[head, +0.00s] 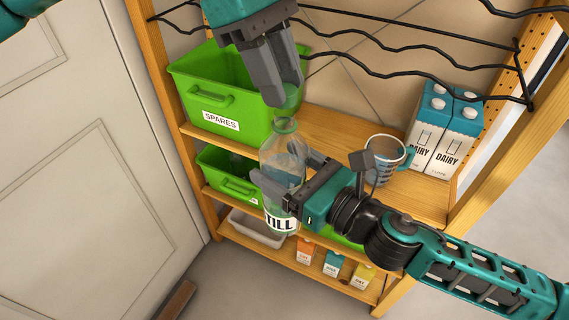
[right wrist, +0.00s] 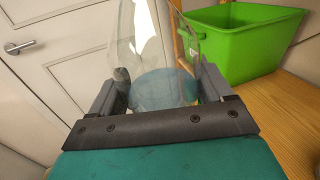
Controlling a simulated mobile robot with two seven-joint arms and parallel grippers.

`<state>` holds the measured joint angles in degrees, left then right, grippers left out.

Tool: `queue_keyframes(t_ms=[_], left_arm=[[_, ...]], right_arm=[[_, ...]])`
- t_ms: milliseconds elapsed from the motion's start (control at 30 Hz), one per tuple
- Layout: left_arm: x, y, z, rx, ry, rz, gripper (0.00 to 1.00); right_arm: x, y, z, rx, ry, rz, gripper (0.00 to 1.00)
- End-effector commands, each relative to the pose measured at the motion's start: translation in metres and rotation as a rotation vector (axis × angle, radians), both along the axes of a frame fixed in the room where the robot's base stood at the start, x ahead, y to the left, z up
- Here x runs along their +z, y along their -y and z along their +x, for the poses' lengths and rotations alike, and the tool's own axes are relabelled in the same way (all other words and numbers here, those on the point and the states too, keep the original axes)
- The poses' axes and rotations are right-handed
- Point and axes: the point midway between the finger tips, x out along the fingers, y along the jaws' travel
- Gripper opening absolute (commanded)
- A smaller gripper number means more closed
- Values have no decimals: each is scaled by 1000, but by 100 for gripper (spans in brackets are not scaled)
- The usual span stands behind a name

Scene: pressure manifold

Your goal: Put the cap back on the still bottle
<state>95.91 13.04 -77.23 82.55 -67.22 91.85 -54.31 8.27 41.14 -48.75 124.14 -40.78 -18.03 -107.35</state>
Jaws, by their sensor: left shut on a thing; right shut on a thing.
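The still bottle (head: 283,155) is clear, with a black-and-white label ending in "TILL", and stands roughly upright in the head view. My right gripper (head: 281,174) is shut around its body, which also fills the middle of the right wrist view (right wrist: 152,45). The bottle's mouth is uncovered. My left gripper (head: 284,96) points down just above the mouth, shut on the small green cap (head: 292,94). The cap is partly hidden by the fingers, and a small gap shows between it and the mouth.
A wooden shelf holds a green SPARES bin (head: 205,75), a measuring jug (head: 386,158) and dairy cartons (head: 436,128). A lower green bin (head: 222,180) and small boxes (head: 331,264) sit below. A black wire rack (head: 400,70) crosses above. A white door (head: 90,170) is at left.

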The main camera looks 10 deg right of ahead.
Motion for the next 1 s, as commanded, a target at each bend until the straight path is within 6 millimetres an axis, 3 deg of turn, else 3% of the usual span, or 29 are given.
queue_keyframes(t_ms=[567,1000], left_arm=[[3,0,-1,1,0,2,8],[-15,1,-1,0,0,0,8]], right_arm=[[3,0,0,1,6,2,0],[3,0,0,1,6,2,0]])
